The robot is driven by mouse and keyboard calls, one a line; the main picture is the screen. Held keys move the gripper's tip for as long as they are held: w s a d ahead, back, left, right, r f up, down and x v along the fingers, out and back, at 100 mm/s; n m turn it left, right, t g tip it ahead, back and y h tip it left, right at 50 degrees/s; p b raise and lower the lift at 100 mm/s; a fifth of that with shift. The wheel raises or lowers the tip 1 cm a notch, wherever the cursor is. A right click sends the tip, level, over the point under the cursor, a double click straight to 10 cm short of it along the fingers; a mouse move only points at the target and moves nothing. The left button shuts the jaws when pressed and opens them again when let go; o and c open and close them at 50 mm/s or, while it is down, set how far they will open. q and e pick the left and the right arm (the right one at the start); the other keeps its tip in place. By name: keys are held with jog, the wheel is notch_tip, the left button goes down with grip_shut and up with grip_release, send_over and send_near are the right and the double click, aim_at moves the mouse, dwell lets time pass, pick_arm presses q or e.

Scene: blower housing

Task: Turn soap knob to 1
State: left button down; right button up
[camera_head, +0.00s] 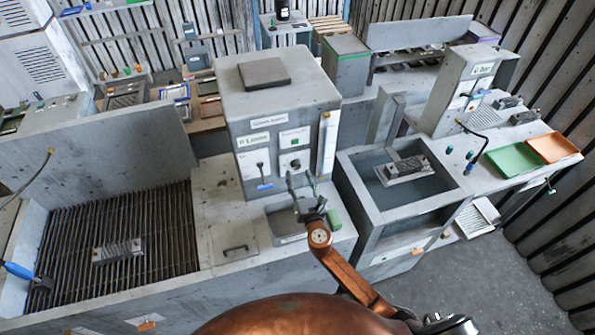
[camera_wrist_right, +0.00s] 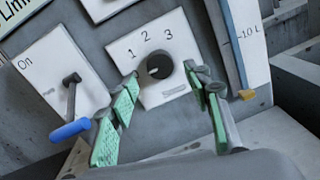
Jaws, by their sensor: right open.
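The soap knob (camera_wrist_right: 160,67) is a round black dial on a white plate marked 1, 2, 3 in the right wrist view. In the head view the knob (camera_head: 295,163) sits on the front of the grey machine box. My right gripper (camera_wrist_right: 162,98) is open, with its green-padded fingers on either side of the knob plate. The fingers look apart from the knob, and which number it points to is hard to tell. In the head view my right gripper (camera_head: 302,186) is just below and in front of the knob. My left gripper is not in view.
Left of the knob is a lever with a blue handle (camera_wrist_right: 71,130) on a plate marked On. Right of it is a level gauge (camera_wrist_right: 232,50) with an orange marker.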

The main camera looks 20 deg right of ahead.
aim_at(297, 168)
jog(key=shift+w+d, duration=0.1)
jog(key=shift+w, duration=1.45)
jog(key=c, duration=1.2)
